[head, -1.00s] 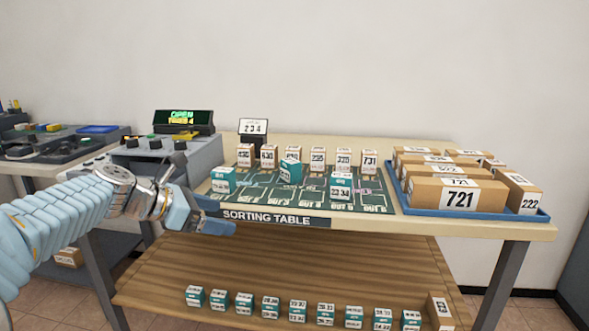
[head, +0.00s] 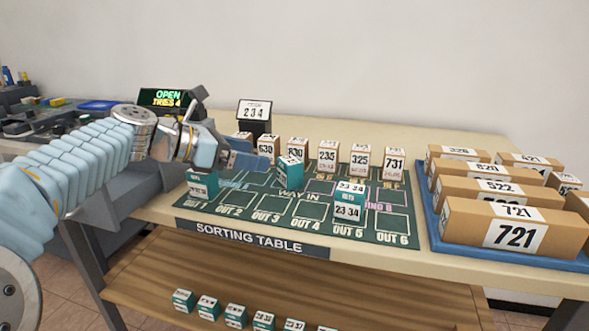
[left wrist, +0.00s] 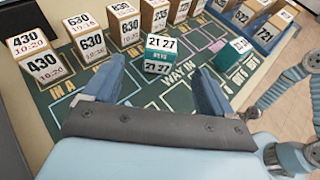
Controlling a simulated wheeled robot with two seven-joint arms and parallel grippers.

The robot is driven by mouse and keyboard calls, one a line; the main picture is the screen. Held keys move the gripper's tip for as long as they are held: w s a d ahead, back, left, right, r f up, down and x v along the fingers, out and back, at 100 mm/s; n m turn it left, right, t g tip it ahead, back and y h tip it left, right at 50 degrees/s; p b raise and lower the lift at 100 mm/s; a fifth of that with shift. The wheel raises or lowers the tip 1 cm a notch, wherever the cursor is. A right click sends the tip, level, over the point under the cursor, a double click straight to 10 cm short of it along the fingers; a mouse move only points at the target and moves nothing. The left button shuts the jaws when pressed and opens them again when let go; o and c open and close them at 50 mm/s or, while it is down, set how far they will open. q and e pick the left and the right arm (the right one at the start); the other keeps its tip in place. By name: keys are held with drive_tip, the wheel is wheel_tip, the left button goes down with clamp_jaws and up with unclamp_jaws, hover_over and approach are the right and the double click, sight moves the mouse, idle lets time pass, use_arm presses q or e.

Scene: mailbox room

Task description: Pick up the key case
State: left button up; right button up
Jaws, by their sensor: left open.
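A teal and white key case (head: 290,172) stands slightly turned on the green mat of the sorting table. In the left wrist view the key case (left wrist: 160,55), marked 21 27, is just beyond the fingertips, between their lines. My left gripper (head: 252,156) is open and empty, to the left of the case, and does not appear to touch it. Its two blue fingers (left wrist: 156,88) show spread apart in the left wrist view. Another teal case (head: 348,203), marked 23 34, stands farther right, and a third (head: 202,185) stands below my left arm.
A blue tray (head: 465,250) with several parcels is at the right. A number sign (head: 254,112) stands at the back. More teal cases (head: 235,315) are on the lower shelf.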

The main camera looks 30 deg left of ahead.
sight(281, 163)
use_arm(q)
drive_tip(key=x, duration=0.5)
drive_tip(key=shift+w+f, duration=0.1)
drive_tip(key=x, duration=0.5)
drive_tip(key=shift+d+f, duration=0.15)
drive_tip(key=shift+f, duration=0.15)
drive_tip(key=shift+r, duration=0.1)
drive_tip(key=c, duration=1.2)
